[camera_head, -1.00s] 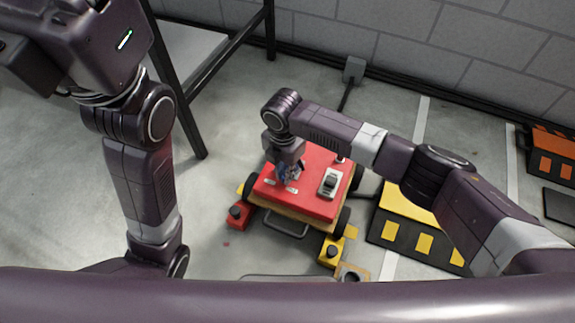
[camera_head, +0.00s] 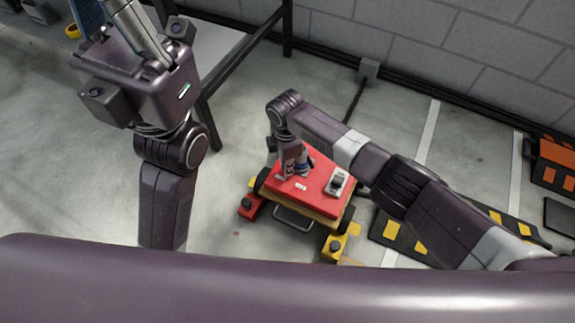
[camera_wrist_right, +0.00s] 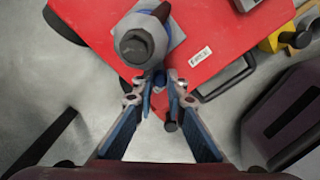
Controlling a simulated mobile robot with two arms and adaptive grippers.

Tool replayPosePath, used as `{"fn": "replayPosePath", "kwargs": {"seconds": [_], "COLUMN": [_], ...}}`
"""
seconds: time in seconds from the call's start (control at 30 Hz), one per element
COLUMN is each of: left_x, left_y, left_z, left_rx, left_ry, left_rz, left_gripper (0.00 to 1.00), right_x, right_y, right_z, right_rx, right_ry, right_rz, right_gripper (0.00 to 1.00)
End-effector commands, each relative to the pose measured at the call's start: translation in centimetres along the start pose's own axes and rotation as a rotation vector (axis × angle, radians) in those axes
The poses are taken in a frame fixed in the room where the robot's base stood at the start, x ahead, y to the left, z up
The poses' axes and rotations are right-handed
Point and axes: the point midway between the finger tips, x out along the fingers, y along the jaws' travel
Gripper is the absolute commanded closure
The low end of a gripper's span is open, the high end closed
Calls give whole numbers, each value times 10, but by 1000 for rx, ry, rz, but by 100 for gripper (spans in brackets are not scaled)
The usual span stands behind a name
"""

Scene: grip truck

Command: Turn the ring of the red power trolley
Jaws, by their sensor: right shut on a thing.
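The red power trolley (camera_head: 318,205) stands on the floor, a flat red top over a yellow base with black wheels. My right gripper (camera_head: 296,168) reaches down onto its top at the rear left and hides most of the ring in the head view. In the right wrist view, the ring (camera_wrist_right: 157,77) shows as blue parts around a grey bolt-like knob (camera_wrist_right: 137,46).
A white switch block (camera_head: 337,183) sits on the trolley's top, and a black handle bar (camera_head: 293,219) is at its front. A black-framed table (camera_head: 215,45) stands behind left. A yellow-black ramp (camera_head: 410,232) lies to the right. Floor left of the trolley is clear.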

Motion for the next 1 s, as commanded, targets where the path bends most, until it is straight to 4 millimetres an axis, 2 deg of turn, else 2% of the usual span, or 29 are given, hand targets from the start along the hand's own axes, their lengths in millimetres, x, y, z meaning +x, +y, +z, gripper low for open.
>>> {"fn": "replayPosePath", "kwargs": {"seconds": [0.33,0.37,0.53,0.83,1.0], "left_x": [0,0,0,0,0], "left_y": [0,0,0,0,0], "left_z": [0,0,0,1,0], "left_rx": [-1,-1,-1,1,1], "left_ry": [0,0,0,-1,0], "left_rz": [0,0,0,1,1], "left_gripper": [100,100,100,100,100], "right_x": [0,0,0,-2,-17], "right_y": [1,1,1,1,2], "right_z": [-1,-1,-1,0,-1], "right_rx": [2,2,2,2,0], "right_ry": [2,2,2,1,2], "right_rz": [3,3,2,2,4], "right_gripper": [100,87,70,70,70]}}
